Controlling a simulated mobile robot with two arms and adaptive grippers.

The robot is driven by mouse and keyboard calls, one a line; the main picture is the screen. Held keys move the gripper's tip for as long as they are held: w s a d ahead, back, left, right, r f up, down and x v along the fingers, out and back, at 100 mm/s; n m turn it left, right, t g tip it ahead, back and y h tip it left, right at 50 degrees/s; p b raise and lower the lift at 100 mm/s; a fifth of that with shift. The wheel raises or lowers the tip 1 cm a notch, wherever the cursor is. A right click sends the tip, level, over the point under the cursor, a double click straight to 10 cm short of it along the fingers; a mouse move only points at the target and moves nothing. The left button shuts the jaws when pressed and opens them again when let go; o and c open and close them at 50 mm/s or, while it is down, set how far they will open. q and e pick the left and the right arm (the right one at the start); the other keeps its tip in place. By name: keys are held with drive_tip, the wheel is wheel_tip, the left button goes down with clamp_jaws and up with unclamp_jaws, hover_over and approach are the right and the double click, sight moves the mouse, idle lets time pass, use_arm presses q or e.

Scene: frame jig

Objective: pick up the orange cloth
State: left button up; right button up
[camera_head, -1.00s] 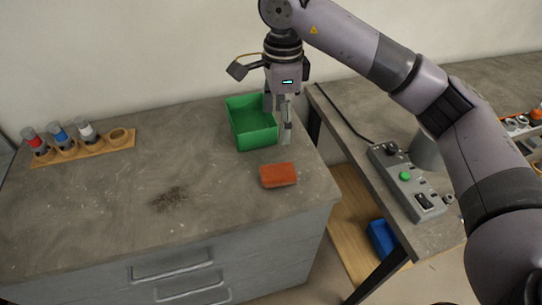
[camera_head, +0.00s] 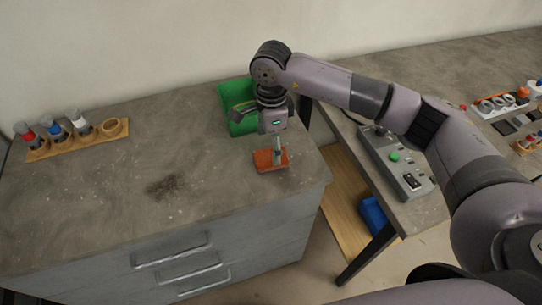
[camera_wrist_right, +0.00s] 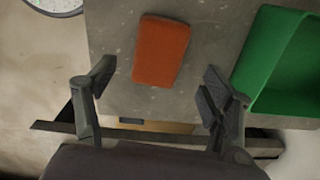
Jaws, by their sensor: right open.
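The orange cloth (camera_head: 268,161) is a folded, block-like pad lying on the grey worktop near its right edge. In the right wrist view the cloth (camera_wrist_right: 161,51) lies ahead of the fingers, roughly centred between them, with bare worktop around it. My right gripper (camera_head: 277,155) points down over the cloth and hides part of it in the head view. In the right wrist view its fingers (camera_wrist_right: 158,88) are spread wide with nothing between them. The gap in height between fingertips and cloth is hard to judge. My left gripper is not in view.
A green open bin (camera_head: 233,96) stands just behind the cloth. A wooden rack (camera_head: 75,142) with coloured-top bottles is at the left. A dark smudge (camera_head: 165,186) marks the worktop. A second bench at right carries a grey control box (camera_head: 396,163). The middle worktop is clear.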

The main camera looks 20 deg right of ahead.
sight(271, 155)
wheel_tip(271, 155, down, 4)
drive_tip(key=shift+s+a+f+p, duration=0.1)
drive_tip(key=shift+f+p, duration=0.05)
drive_tip(key=shift+p, duration=0.4)
drive_tip(key=c, duration=1.1)
